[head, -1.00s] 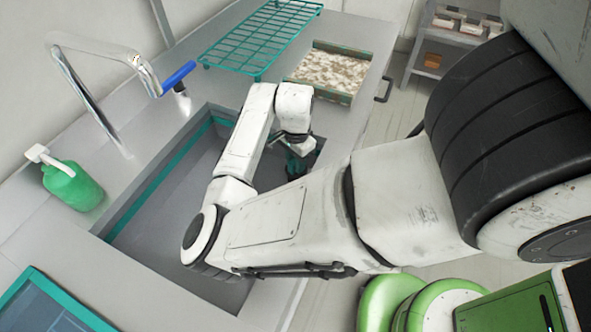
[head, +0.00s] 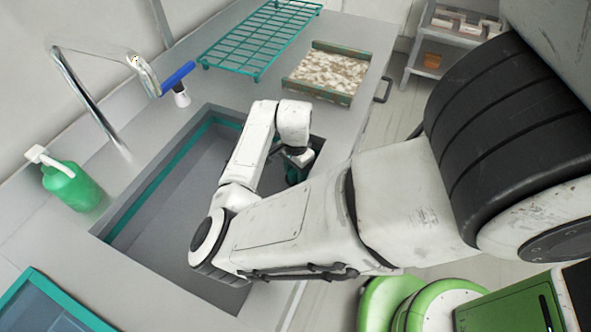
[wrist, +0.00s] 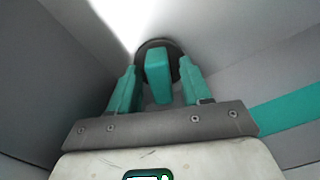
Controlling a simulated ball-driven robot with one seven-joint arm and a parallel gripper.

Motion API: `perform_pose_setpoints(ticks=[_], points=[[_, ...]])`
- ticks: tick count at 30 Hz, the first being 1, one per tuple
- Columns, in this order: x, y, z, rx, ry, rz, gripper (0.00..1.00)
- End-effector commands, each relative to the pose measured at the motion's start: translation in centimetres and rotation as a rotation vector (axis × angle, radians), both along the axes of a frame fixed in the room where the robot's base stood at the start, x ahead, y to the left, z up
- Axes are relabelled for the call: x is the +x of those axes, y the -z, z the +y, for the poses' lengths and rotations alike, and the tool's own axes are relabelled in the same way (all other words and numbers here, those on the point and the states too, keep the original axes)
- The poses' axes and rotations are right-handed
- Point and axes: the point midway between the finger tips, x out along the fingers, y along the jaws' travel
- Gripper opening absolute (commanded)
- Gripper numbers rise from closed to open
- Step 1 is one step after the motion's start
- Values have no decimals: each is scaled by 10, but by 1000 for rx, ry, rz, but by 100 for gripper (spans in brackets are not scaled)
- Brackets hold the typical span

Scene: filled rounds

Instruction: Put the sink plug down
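The sink plug (wrist: 172,48) shows in the wrist view as a dark round disc, with a teal upright grip (wrist: 157,76) that seems to belong to it. My gripper (wrist: 158,70) has its two teal fingers apart, one on each side of this grip, with a visible gap on both sides. In the head view my gripper (head: 297,172) is down inside the sink (head: 170,240), near its far right corner. The plug is hidden there by my arm. I cannot tell whether the plug rests on the sink floor.
The sink walls are close around my gripper. A faucet (head: 85,95) with a blue-handled nozzle (head: 178,78) and a green soap bottle (head: 73,187) stand left of the sink. A teal rack (head: 262,38) and a tray with mottled contents (head: 318,93) lie beyond it.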

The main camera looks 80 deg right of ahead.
Motion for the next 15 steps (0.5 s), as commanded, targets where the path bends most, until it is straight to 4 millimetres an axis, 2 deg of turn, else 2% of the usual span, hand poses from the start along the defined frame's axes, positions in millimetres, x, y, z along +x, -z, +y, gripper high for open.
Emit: perform_pose_setpoints(ticks=[11, 15], points=[[0, -6, 0, -1, 0, -1, 53], [1, -24, -1, -3, 2, -3, 53]])
